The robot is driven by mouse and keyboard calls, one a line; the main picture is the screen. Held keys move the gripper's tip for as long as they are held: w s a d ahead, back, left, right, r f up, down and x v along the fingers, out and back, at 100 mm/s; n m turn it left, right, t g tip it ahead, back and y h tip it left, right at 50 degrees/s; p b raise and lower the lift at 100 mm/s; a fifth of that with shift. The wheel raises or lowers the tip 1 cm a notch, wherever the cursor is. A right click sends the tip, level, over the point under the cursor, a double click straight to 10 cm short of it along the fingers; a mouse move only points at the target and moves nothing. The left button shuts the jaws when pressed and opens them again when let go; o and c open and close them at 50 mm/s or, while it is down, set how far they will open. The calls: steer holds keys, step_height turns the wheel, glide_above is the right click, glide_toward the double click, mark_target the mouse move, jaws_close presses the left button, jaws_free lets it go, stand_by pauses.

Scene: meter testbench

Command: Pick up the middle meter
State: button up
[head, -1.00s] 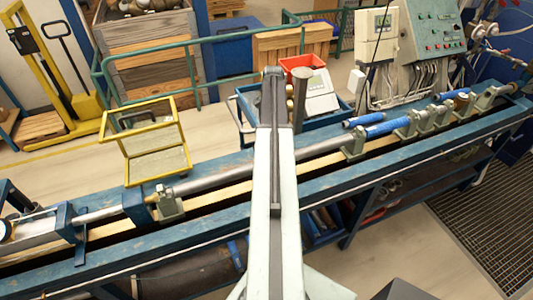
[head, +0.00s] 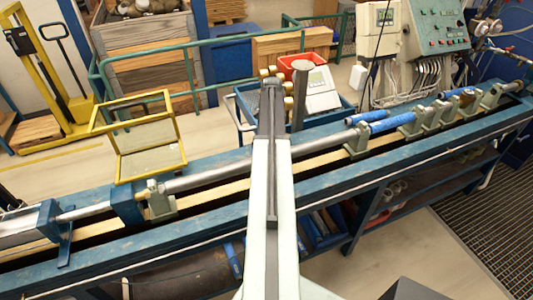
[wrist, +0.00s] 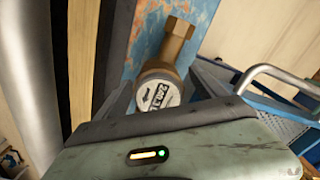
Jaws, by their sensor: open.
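A brass meter (wrist: 155,92) with a round white dial shows in the wrist view, lying on the worn blue bench edge beyond my gripper. Its lower part is hidden by my gripper's dark pad. In the head view, several brass ends (head: 288,89) show on both sides of my arm's tip, partly hidden by it. I cannot tell which meter is the middle one. My gripper (head: 271,84) is at the far end of my arm, over the back edge of the bench.
The long blue bench (head: 210,232) carries a pipe line, clamps and blue cylinders (head: 366,128). A grey post (head: 300,98) stands just right of my arm's tip. A blue cart with a red bin (head: 300,66) is behind. A yellow frame (head: 150,150) stands at left.

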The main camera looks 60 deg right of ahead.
jaws_close()
steer(key=shift+r, duration=0.1)
